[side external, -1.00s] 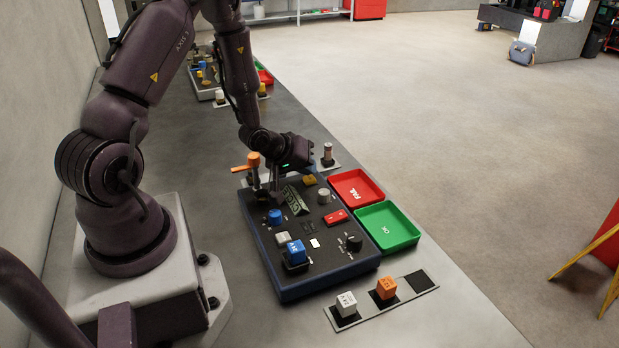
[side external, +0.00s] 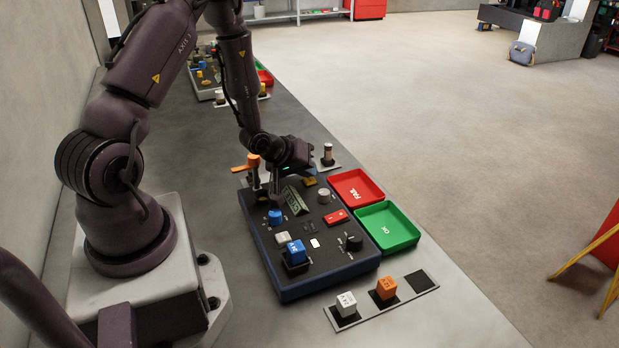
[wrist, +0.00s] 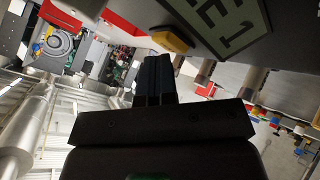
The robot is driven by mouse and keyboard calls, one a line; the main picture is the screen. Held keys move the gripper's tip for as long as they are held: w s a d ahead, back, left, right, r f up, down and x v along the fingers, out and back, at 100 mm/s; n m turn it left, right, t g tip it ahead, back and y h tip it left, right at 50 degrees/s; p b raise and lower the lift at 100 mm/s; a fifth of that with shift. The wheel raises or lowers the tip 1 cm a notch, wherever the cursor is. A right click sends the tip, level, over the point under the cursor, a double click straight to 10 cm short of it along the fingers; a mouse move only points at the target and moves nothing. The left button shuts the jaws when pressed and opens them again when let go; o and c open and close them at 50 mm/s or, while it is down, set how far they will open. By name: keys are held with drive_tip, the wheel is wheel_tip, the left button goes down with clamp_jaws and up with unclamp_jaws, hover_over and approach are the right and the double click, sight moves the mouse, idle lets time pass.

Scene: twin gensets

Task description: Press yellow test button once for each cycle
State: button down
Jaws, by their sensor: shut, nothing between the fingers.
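The yellow button (side external: 309,181) is on the far part of the dark panel (side external: 326,263), beside a raised display (side external: 296,201). My gripper is over the panel's far end in the side view, close to the button; its fingertips are hard to make out there. In the wrist view my gripper (wrist: 153,63) has its fingers together and empty. Their tips appear just below the yellow button (wrist: 172,40) in the picture; I cannot tell whether they touch it. The display (wrist: 228,25) shows partly, with "E1" readable.
The panel also bears a blue knob (side external: 275,216), a blue cube (side external: 296,252), a red switch (side external: 336,216) and a black dial (side external: 354,243). A red tray (side external: 372,182) and a green tray (side external: 410,226) lie to its right. White (side external: 346,303) and orange (side external: 386,288) cubes stand in front.

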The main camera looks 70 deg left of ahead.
drive_tip(key=shift+r, duration=0.85)
drive_tip(key=shift+r, duration=2.5)
idle(0.4)
wheel_tip(320, 180, up, 4)
drive_tip(key=shift+f, duration=0.1)
idle(0.4)
drive_tip(key=shift+f, duration=4.45)
drive_tip(key=shift+f, duration=0.1)
